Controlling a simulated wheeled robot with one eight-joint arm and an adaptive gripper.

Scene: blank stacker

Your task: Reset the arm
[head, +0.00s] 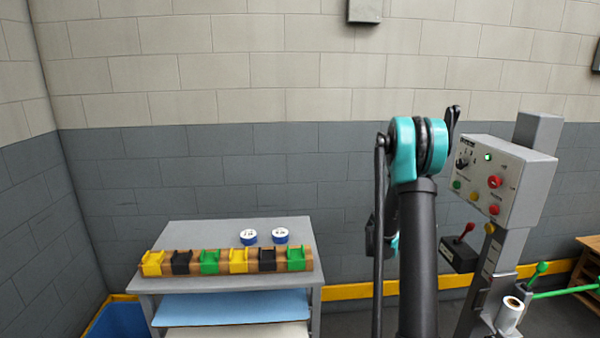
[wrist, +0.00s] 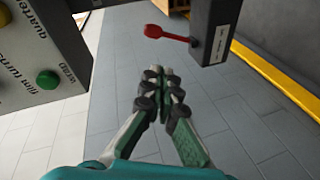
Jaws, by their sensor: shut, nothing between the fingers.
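My gripper (wrist: 160,88) shows in the wrist view with its fingertips together and nothing between them. It points toward the grey floor, in open air. In the head view my arm rises at right of centre and bends at a teal joint; the gripper itself is mostly hidden behind it. A grey control panel (head: 497,180) with a green light, a knob and red, yellow and green buttons stands right of the arm. In the wrist view part of a panel (wrist: 40,50) with a green button is at upper left. A red-knobbed lever (wrist: 165,33) on a dark box (wrist: 213,32) lies beyond the fingertips.
A grey table (head: 200,232) at left holds a wooden rack with yellow, black and green holders (head: 209,262) and two blue-and-white rolls (head: 280,236). A blue bin (head: 112,320) stands beside it. A green-handled lever (head: 540,268) is at far right. Bare floor shows below the gripper.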

